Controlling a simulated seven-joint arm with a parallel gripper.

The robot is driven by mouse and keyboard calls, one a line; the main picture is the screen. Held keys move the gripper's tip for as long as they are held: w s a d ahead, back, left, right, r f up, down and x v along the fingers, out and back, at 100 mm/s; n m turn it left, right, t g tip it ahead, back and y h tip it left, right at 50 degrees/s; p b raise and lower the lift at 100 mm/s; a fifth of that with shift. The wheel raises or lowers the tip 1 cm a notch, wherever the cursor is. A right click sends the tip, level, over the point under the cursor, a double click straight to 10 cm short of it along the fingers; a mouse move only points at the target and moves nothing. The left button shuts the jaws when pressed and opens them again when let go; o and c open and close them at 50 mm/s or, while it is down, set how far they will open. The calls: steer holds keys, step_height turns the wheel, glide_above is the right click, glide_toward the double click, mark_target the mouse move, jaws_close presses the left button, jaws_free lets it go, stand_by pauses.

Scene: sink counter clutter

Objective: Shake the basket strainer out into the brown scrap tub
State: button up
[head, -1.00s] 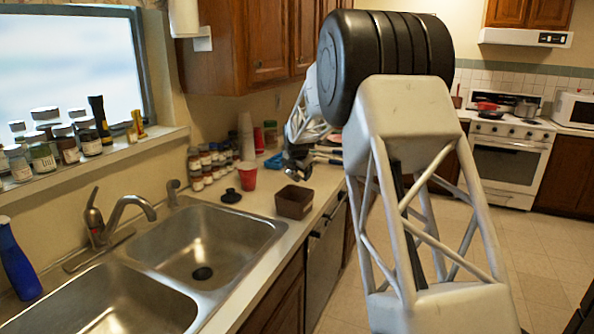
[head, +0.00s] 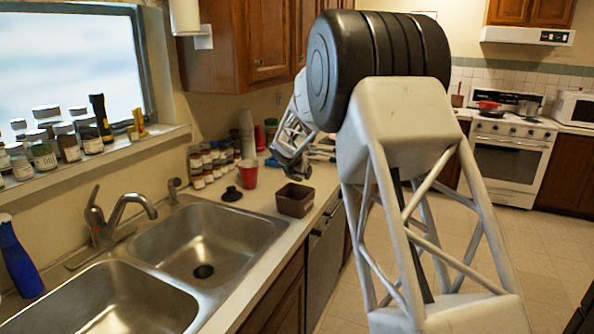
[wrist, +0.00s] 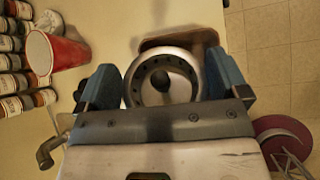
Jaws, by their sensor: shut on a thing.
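My gripper (wrist: 163,84) is shut on the basket strainer (wrist: 135,88), a round metal cup with holes around its rim, between two blue fingers in the wrist view. A dark patch shows in its middle; I cannot tell whether that is scraps. The brown scrap tub (wrist: 206,37) shows partly behind the strainer, which covers much of it. In the head view, the square, open tub (head: 294,205) stands on the counter right of the sink. My gripper (head: 293,170) is just above it there, and the strainer is too small to make out.
A red cup (head: 247,176) and a black stopper-like piece (head: 231,194) stand left of the tub. Several jars (head: 207,165) line the wall behind. The double sink (head: 215,235) and faucet (head: 125,205) are to the left. The counter edge is close on the tub's right.

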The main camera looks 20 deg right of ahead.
steer(key=shift+a+f+t+h, duration=0.15)
steer(key=shift+f+t+h, duration=0.25)
steer(key=shift+h, duration=0.4)
steer(key=shift+n, duration=0.3)
steer(key=shift+s+a+r+n+t+h, duration=0.1)
steer(key=shift+r+n+t+h, duration=0.2)
steer(key=shift+r+h, duration=0.7)
steer(key=shift+s+a+r+n+t+h, duration=0.1)
steer(key=shift+r+t+h, duration=0.35)
steer(key=shift+r, duration=0.9)
steer(key=shift+a, duration=0.1)
steer(key=shift+s+a+r+n+t+y, duration=0.25)
steer(key=shift+a+n+t+y, duration=0.15)
steer(key=shift+a, duration=0.35)
steer(key=shift+s+a+r+n+t+y, duration=0.1)
steer(key=shift+s+a+n+t+y, duration=0.25)
steer(key=shift+a, duration=0.4)
steer(key=s+a+f+n+t+y, duration=0.1)
steer(key=s+a+f+n+y, duration=0.1)
steer(key=a, duration=0.5)
steer(key=s+a+f+n+t+y, duration=0.1)
steer(key=s+a+f+n+y, duration=0.2)
steer(key=s+a+n+y, duration=0.2)
steer(key=shift+s+a+t+y, duration=0.35)
steer(key=shift+s+a, duration=0.25)
steer(key=shift+a, duration=1.2)
